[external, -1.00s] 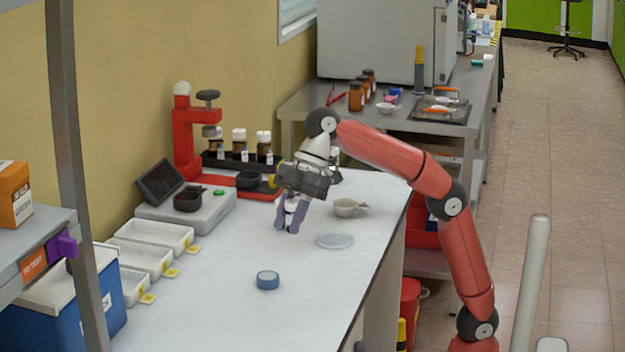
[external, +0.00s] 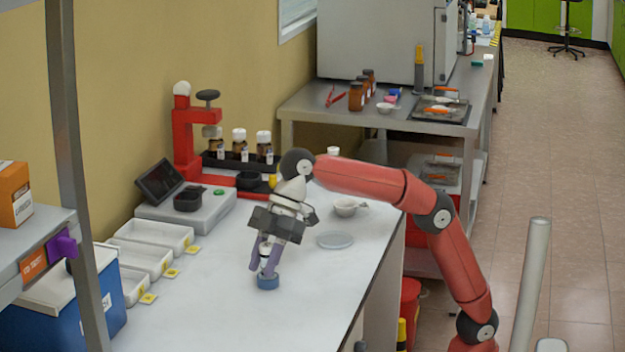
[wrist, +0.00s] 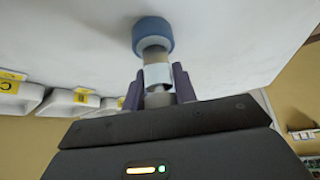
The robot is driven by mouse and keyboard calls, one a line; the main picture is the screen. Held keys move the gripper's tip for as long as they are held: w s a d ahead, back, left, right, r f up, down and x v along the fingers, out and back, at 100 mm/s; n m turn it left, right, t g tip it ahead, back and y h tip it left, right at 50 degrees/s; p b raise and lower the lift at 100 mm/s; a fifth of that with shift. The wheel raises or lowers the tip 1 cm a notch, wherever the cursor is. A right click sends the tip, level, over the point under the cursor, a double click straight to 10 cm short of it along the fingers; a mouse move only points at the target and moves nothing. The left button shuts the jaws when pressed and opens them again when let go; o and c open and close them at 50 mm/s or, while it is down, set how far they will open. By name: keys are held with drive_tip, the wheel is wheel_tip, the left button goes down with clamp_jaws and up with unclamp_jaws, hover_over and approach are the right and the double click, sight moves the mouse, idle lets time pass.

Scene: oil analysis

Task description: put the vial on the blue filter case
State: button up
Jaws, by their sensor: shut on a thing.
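My gripper (external: 264,259) points down over the blue filter case (external: 268,282), a small round blue piece lying on the white bench. Its purple fingers are shut on the vial, mostly hidden between them in the external view. In the wrist view the vial (wrist: 157,75) shows between the fingers (wrist: 158,90), with a pale label band. Its far end is at the blue filter case (wrist: 153,33), lined up with its middle. It looks to be touching or just above the case; I cannot tell which.
White trays (external: 143,257) with yellow tags line the bench's left side. A clear round dish (external: 335,240) and a small white cup (external: 346,207) lie to the right. A scale (external: 185,208), a red press (external: 186,140) and a rack of brown vials stand behind. The front bench is clear.

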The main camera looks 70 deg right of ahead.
drive_tip(key=shift+f, duration=0.2)
drive_tip(key=o, duration=1)
drive_tip(key=shift+r, duration=0.1)
drive_tip(key=shift+d+r, duration=0.15)
drive_tip(key=shift+r, duration=0.3)
drive_tip(key=p+v, duration=0.1)
drive_tip(key=v, duration=1)
drive_tip(key=shift+d+r, duration=0.1)
